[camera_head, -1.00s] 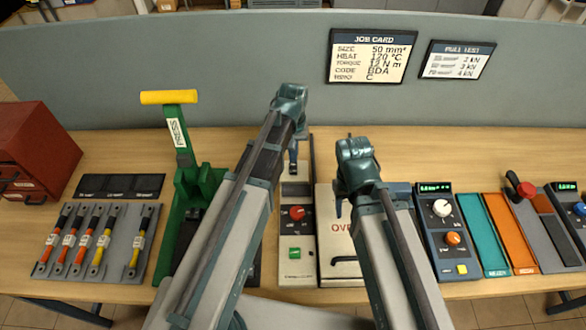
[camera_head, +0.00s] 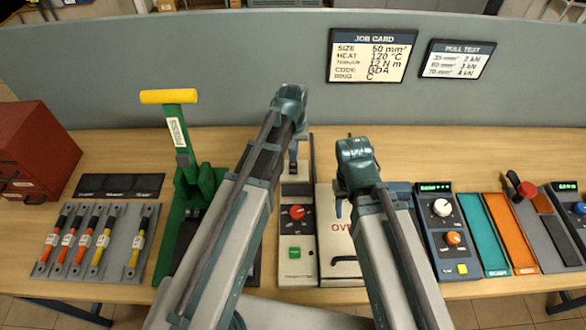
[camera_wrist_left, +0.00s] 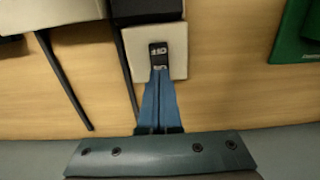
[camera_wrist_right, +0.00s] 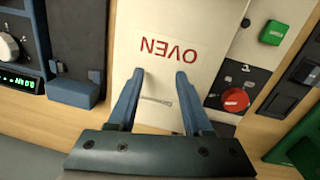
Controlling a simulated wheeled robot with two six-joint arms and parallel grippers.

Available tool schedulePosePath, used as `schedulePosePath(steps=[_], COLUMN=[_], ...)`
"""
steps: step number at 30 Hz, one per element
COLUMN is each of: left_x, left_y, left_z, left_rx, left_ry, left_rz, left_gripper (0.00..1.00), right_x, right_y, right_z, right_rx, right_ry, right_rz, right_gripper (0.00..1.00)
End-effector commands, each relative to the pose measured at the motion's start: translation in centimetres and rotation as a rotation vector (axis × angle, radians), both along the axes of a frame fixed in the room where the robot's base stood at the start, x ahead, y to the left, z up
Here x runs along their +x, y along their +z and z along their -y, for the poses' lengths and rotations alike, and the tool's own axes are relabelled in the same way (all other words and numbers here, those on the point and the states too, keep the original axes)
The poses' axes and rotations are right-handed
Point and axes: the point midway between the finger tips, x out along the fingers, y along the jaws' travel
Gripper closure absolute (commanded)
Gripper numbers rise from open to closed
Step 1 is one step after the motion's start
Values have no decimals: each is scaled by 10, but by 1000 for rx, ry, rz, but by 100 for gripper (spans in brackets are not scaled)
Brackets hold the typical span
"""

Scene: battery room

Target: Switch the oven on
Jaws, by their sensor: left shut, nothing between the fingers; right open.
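The oven (camera_head: 337,262) is a pale box with red OVEN lettering, partly hidden by my right arm in the head view; its lid (camera_wrist_right: 200,20) fills the middle of the right wrist view. Beside it stands a control strip with a red knob (camera_head: 297,212) and a green button (camera_head: 294,253). In the left wrist view a small black switch with white marks (camera_wrist_left: 158,48) sits on a pale block (camera_wrist_left: 176,65). My left gripper (camera_wrist_left: 159,72) is shut and empty, its tips at the switch's edge; I cannot tell if they touch. My right gripper (camera_wrist_right: 160,75) is open and empty over the oven lid.
A green press (camera_head: 187,180) with a yellow handle and a rack of cables (camera_head: 95,240) stand left. Right are a dial unit (camera_head: 441,225), teal (camera_head: 483,235) and orange (camera_head: 511,233) trays, and a red-knobbed lever (camera_head: 526,189). The job card (camera_head: 372,56) hangs behind.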

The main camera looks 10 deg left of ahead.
Motion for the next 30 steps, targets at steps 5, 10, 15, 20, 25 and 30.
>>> schedulePosePath(steps=[5,10,15,20,25,30], left_x=[0,0,0,0,0,0], left_y=[-3,-6,-8,-11,-13,-15], left_z=[0,0,0,0,0,0], left_rx=[0,0,0,0,0,0], left_ry=[0,0,0,0,0,0], left_rz=[0,0,0,0,0,0], left_gripper=[100,100,100,100,100,100], right_x=[0,0,0,0,0,0], right_y=[-4,-6,-8,-11,-13,-15], right_z=[0,0,0,0,0,0], right_rx=[0,0,0,0,0,0], right_ry=[0,0,0,0,0,0], right_rz=[0,0,0,0,0,0], right_gripper=[50,50,50,50,50,50])
